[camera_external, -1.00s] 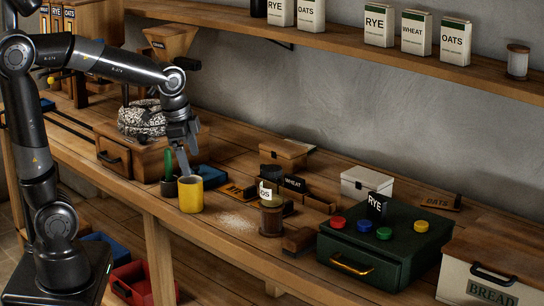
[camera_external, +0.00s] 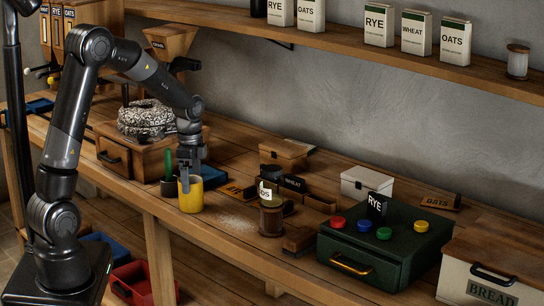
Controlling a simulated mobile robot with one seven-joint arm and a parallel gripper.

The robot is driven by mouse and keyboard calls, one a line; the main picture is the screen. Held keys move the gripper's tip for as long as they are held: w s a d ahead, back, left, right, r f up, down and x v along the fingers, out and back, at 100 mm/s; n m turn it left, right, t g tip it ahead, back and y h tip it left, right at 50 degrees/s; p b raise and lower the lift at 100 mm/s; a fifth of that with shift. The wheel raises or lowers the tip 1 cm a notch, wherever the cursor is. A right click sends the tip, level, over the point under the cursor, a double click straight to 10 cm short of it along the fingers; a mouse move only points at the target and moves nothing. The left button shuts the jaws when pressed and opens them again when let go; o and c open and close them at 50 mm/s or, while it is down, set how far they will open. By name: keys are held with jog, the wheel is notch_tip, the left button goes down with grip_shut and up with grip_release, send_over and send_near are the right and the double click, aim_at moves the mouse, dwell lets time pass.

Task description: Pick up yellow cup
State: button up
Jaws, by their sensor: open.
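The yellow cup (camera_external: 191,197) stands upright on the wooden workbench, left of centre. My gripper (camera_external: 187,185) points down at the cup, with its fingers at the cup's rim. One finger shows in front of the cup's upper wall, and the other is hard to make out. The jaws are open, and the cup rests on the bench. I cannot tell whether a finger touches it.
A dark pot with a green item (camera_external: 168,170) stands close to the cup's left. A blue tray (camera_external: 212,177) lies behind it. The wooden grinder box (camera_external: 135,155) is at the back left. Jars (camera_external: 270,205) and a green drawer box (camera_external: 385,250) stand to the right.

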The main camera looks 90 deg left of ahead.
aim_at(192, 195)
jog(key=shift+s+f, duration=0.2)
jog(key=shift+f, duration=2.8)
jog(key=shift+c, duration=0.6)
jog(key=c, duration=1.1)
